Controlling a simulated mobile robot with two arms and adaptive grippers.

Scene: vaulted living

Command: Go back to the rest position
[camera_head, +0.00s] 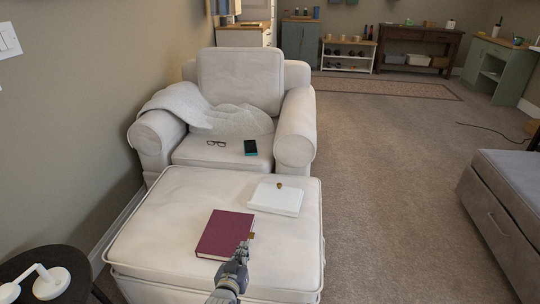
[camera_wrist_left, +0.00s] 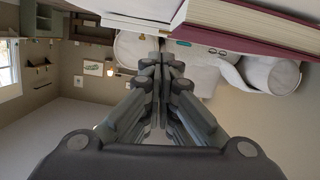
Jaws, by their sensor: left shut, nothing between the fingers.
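My left gripper (camera_head: 243,248) shows at the bottom centre of the head view, above the near part of the cream ottoman (camera_head: 160,235). It is shut and empty; its fingers also show together in the left wrist view (camera_wrist_left: 162,62). Its tip appears at the lower right corner of a dark red book (camera_head: 225,235) lying on the ottoman. I cannot tell whether it touches the book. The book's pages and red cover fill the top right of the left wrist view (camera_wrist_left: 250,22). My right gripper is not in view.
A white box-like item (camera_head: 275,199) with a small brown object on top lies on the ottoman. Behind stands an armchair (camera_head: 240,82) with a blanket, glasses (camera_head: 216,143) and a phone (camera_head: 250,147). A side table (camera_head: 75,265) is at left, a grey sofa (camera_head: 505,205) at right. Carpet between is clear.

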